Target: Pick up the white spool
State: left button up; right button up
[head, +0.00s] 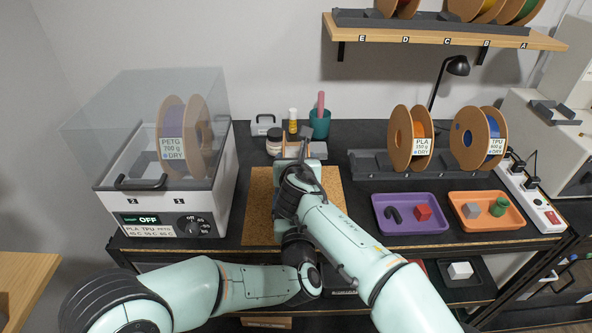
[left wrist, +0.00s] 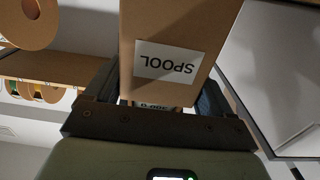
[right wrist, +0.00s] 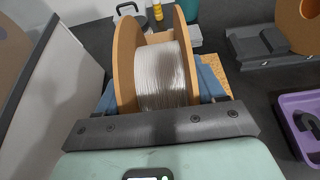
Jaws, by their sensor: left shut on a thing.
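The white spool (right wrist: 165,75) has white filament between two cardboard-brown flanges and stands upright in the right wrist view. My right gripper (right wrist: 160,98) is open, its blue-padded fingers on either side of the spool; I cannot see whether they touch it. In the head view my right gripper (head: 302,152) is at the back of the cork mat (head: 258,205), and my wrist hides most of the spool. My left gripper (left wrist: 160,100) is shut on a brown cardboard box (left wrist: 185,30) labelled SPOOL, upside down in that view. The head view does not show the left fingers clearly.
A filament dryer (head: 165,200) with a clear lid stands at the left. A jar (head: 273,142) and a teal cup (head: 320,125) stand behind the mat. A purple tray (head: 410,225) and an orange tray (head: 470,221) lie at the right.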

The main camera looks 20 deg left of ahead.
jog(key=shift+r, duration=0.15)
grip_shut()
jog(key=shift+r, duration=0.1)
notch_tip(320, 180, up, 12)
jog(key=w+d, duration=0.2)
jog(key=d, duration=0.6)
jog(key=w+d, duration=0.3)
jog(key=d, duration=0.6)
jog(key=shift+d, duration=0.2)
pick_arm(q)
jog(key=o, duration=0.9)
